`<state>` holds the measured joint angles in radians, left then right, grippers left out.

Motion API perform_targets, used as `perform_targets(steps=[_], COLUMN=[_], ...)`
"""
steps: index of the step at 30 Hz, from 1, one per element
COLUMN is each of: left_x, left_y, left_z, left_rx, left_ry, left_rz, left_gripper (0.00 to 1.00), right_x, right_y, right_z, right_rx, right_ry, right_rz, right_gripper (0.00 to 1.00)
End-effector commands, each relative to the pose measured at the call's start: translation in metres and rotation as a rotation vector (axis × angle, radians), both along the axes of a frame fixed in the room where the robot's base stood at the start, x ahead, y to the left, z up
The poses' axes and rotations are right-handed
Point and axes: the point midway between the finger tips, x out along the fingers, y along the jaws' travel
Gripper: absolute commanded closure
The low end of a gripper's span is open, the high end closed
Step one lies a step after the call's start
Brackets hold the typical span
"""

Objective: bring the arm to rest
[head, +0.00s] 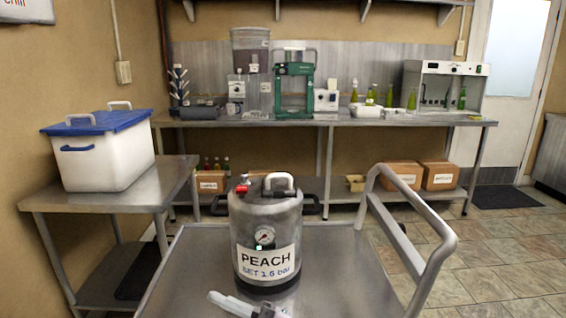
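A steel keg (264,221) stands upright on the cart in front of me. Its label reads "PEACH" and "SET 1.6 bar". It has a round gauge (264,236), a red fitting on top, a pale top handle and dark side handles.
The steel cart (345,265) has a raised push rail (412,250) at right. A white tub (105,160) with a blue lid stands on the left side table. The back bench (340,120) holds a green-framed device (295,85) and several bottles. Tiled floor lies open at right.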

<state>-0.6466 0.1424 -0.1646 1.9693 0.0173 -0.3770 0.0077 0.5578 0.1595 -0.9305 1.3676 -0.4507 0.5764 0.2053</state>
Motion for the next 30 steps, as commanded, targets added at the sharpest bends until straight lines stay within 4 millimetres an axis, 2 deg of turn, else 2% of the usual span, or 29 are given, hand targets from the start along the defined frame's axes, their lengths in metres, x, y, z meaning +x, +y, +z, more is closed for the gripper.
perform_targets(steps=[8,14,20,24,30], left_x=[0.0,0.0,0.0,0.0,0.0], left_y=[0.0,0.0,0.0,0.0,0.0], left_z=[0.0,0.0,0.0,0.0,0.0], left_rx=[0.0,0.0,0.0,0.0,0.0], left_ry=[0.0,0.0,0.0,0.0,0.0], left_rz=[0.0,0.0,0.0,0.0,0.0], left_gripper=[0.62,0.62,0.62,0.62,0.62], right_x=[0.01,0.0,-0.035,-0.074,-0.135], right_y=[-0.061,-0.123,-0.187,-0.232,-0.285], right_z=[-0.052,-0.111,-0.174,-0.215,-0.256], right_rx=[0.134,0.163,0.142,0.104,0.034], right_ry=[0.371,0.651,0.917,1.097,1.305], right_rz=[-0.322,-0.559,-0.769,-0.904,-1.052], right_gripper=[0.62,0.62,0.62,0.62,0.62])
